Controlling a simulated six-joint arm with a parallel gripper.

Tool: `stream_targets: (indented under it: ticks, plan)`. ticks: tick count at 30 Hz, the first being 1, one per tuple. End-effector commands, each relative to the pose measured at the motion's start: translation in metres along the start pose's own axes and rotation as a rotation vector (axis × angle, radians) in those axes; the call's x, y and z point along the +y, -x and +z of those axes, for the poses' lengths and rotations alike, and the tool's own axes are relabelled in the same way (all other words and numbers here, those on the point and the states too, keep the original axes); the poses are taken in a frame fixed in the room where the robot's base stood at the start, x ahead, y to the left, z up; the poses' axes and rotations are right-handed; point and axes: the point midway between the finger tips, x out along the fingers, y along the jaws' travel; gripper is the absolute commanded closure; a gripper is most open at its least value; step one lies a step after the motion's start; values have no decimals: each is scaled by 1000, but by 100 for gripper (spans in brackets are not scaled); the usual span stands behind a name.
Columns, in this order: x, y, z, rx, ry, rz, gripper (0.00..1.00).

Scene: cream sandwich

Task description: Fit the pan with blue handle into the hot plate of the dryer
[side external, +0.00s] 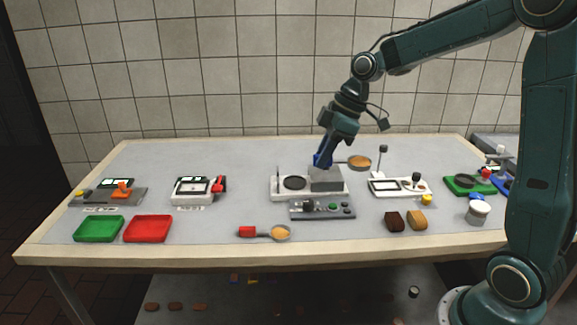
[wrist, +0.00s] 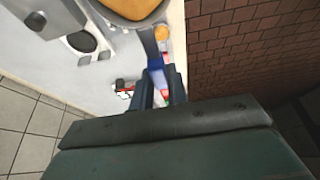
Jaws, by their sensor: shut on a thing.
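The pan (side external: 360,162) holds an orange-brown content and extends to the right of my gripper, off the table. It also fills the top of the wrist view (wrist: 128,8). Its blue handle (wrist: 157,68) is between my fingers. My gripper (side external: 322,162) is shut on this handle, behind and above the dryer. The dryer (side external: 281,195) is a white unit at the table's middle, with a dark round hot plate (side external: 293,183) on its left and a grey block (side external: 326,179) on its right. The hot plate is bare.
A grey control box (side external: 322,210) stands in front of the dryer. A red-handled pan (side external: 279,233) lies at the front. A white device (side external: 382,188) with an upright lever is to the right. Green (side external: 98,229) and red (side external: 148,229) trays lie front left. The back left is clear.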

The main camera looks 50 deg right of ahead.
Motion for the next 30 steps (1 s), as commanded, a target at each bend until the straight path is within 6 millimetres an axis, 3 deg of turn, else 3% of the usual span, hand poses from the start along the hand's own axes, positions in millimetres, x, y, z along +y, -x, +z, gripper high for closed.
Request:
stream_targets:
  ticks: [17, 23, 30]
  plan:
    - [7, -3, -4, 0, 0, -1, 100]
    - [29, -10, -15, 1, -1, -3, 100]
    - [69, -26, -34, 3, -1, -5, 100]
